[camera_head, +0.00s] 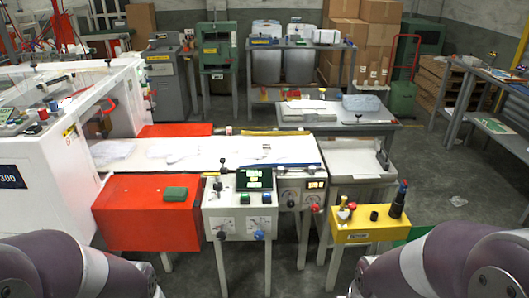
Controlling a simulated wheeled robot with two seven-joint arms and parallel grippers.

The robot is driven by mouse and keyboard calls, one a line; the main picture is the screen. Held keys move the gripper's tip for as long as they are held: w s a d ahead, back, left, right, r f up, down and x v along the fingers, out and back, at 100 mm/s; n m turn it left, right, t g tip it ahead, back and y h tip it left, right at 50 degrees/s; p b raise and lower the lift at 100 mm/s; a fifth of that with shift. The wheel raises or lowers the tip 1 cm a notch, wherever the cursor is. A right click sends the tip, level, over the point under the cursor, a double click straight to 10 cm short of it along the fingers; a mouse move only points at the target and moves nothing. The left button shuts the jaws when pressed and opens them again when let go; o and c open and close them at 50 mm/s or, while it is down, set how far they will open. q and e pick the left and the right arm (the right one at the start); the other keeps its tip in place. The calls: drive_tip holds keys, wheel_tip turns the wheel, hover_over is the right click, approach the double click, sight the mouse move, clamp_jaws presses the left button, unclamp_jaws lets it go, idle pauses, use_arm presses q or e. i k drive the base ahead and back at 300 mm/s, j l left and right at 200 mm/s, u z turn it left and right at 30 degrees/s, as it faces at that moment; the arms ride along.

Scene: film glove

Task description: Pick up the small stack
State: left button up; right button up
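Thin white film pieces lie on the pale conveyor bed (225,163). One film piece (113,150) is at its left end and another (180,149) is nearer the middle. On the grey table behind are a flat white pile (306,107) and a bluish-white stack (362,103). I cannot tell which of these is the small stack. My two arms enter at the bottom left and bottom right corners. Both grippers are outside the picture, and nothing held shows.
A control box (240,205) with knobs stands at the conveyor's front, between a red box (146,218) and a yellow box (368,222) with bottles. A white machine (45,185) blocks the left. Open floor (455,185) lies to the right.

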sight(270, 152)
drive_tip(key=i+z, duration=0.1)
drive_tip(key=z, duration=0.55)
drive_tip(key=i+j+z, duration=0.15)
drive_tip(key=z, duration=0.2)
drive_tip(key=i+j+z, duration=0.1)
drive_tip(key=i+j, duration=0.15)
drive_tip(key=i+j+z, duration=0.15)
drive_tip(key=j, duration=0.25)
drive_tip(key=i+j+z, duration=0.1)
drive_tip(key=i+j, duration=0.2)
drive_tip(key=i+j+z, duration=0.1)
drive_tip(key=j, duration=0.3)
drive_tip(key=i+j+z, duration=0.15)
drive_tip(key=i+j, duration=0.15)
drive_tip(key=i+j+z, duration=0.1)
drive_tip(key=j, duration=0.45)
drive_tip(key=i, duration=0.1)
